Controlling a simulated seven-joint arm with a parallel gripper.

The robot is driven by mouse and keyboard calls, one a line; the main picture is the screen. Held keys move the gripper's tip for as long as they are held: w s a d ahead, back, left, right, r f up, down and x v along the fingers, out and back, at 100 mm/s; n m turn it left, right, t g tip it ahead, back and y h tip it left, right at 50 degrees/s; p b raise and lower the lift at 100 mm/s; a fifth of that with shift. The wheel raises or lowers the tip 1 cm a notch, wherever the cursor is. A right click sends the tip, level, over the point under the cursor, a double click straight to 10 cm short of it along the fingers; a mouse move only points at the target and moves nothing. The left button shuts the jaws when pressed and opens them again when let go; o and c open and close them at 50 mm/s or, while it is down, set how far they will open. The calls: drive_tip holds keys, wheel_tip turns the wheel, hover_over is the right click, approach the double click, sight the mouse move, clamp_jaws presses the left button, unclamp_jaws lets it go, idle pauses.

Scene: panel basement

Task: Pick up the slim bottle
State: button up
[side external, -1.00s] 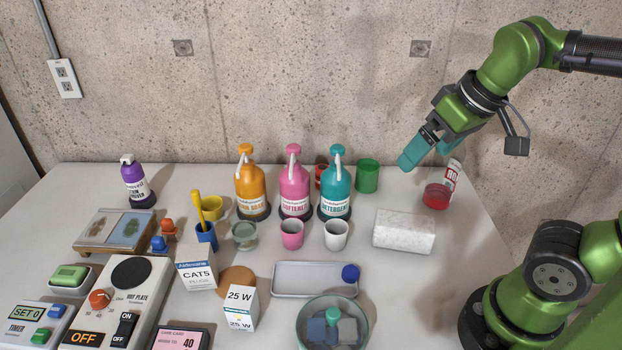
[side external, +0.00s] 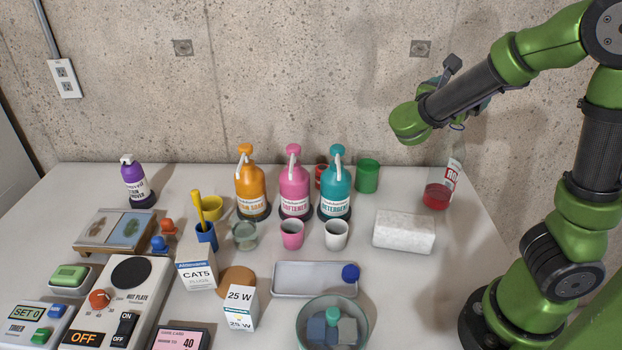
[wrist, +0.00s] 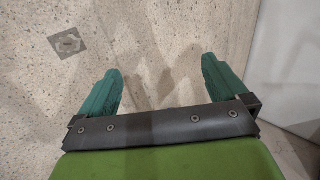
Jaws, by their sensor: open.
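The slim bottle (side external: 440,190) is clear with red liquid at the bottom and a red-and-white label. It stands upright at the right back of the table in the side view, its neck close to my arm in the picture. My gripper (wrist: 160,78) shows in the wrist view with its two teal fingers wide apart and nothing between them. The wrist view shows only wall beyond the fingers, and the bottle is not seen there. In the side view my arm mostly hides the fingers, so their exact distance from the bottle cannot be told.
A white block (side external: 404,232) lies in front of the bottle to the left. A green cup (side external: 367,177) and teal (side external: 336,185), pink (side external: 294,188) and orange (side external: 250,185) pump bottles stand further left. The concrete wall (side external: 300,80) is close behind. Table right of the bottle is clear.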

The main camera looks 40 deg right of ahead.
sight(439, 175)
wheel_tip(439, 175, down, 20)
drive_tip(key=shift+s+f, duration=0.15)
drive_tip(key=shift+d+f, duration=0.25)
drive_tip(key=shift+f, duration=0.05)
drive_tip(key=d, duration=0.4)
drive_tip(key=shift+d, duration=0.3)
drive_tip(key=shift+r, duration=0.1)
drive_tip(key=c, duration=1.1)
drive_tip(key=shift+o, duration=0.2)
drive_tip(key=shift+r, duration=0.15)
